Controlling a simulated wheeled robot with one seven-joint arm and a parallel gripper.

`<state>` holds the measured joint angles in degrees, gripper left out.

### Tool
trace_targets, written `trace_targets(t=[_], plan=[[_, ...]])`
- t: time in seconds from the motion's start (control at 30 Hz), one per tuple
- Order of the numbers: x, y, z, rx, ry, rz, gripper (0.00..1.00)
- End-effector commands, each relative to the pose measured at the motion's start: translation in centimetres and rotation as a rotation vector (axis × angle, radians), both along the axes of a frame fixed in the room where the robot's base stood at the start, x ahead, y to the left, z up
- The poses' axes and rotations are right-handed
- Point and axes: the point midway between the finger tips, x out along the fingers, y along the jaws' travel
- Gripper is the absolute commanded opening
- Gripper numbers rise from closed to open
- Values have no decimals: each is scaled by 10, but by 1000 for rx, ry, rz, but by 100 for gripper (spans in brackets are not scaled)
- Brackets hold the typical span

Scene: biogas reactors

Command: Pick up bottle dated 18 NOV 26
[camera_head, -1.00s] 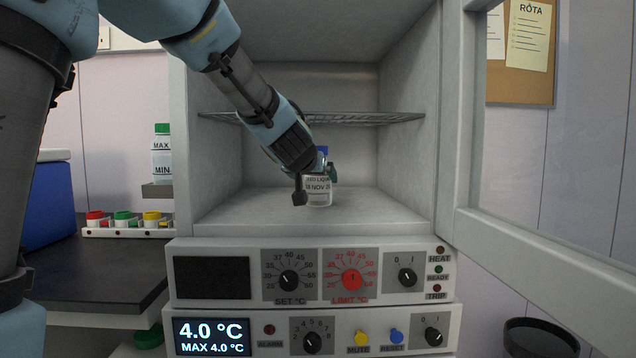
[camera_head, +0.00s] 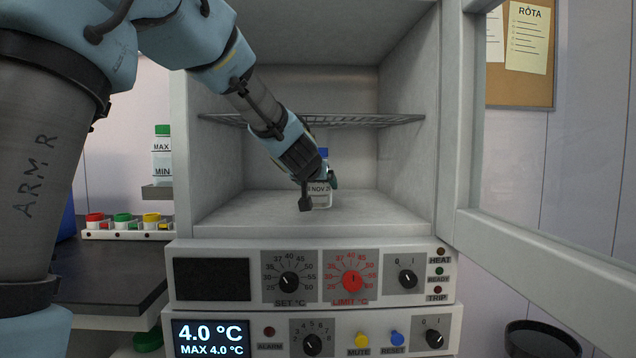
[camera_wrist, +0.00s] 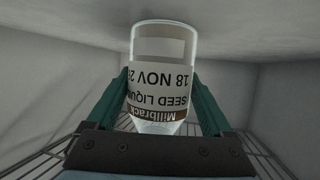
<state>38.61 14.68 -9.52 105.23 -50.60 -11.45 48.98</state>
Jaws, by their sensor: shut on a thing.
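The bottle (camera_head: 322,191) stands inside the open cabinet. It is clear with a blue cap and a white label, partly hidden behind my gripper. In the wrist view the bottle (camera_wrist: 163,75) appears upside down, and its label reads SEED LIQU… and 18 NOV 2…, the last part cut off at the curve. My gripper (camera_head: 320,183) reaches in from the upper left. In the wrist view its green fingers (camera_wrist: 162,100) lie on both sides of the bottle and are shut on it. The bottle appears upright, at or very near the cabinet floor.
A wire shelf (camera_head: 375,119) spans the cabinet above the bottle. The open door (camera_head: 545,255) stands at the right. Control panels (camera_head: 310,275) with knobs lie below. A green-capped bottle (camera_head: 162,160) and a rack of coloured caps (camera_head: 125,228) are outside at left. The cabinet floor around the bottle is clear.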

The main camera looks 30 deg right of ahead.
Motion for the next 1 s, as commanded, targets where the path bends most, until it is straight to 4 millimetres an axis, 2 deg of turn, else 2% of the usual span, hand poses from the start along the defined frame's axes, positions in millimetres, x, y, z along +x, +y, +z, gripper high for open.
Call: trace_targets(t=[0.07, 0.43, 0.77, 1.0], plan=[[0, 0, 0, 0, 0, 0, 43], [0, 0, 0, 0, 0, 0, 1], [0, 0, 3, -1, -2, 0, 0], [0, -1, 21, -3, -3, -1, 0]])
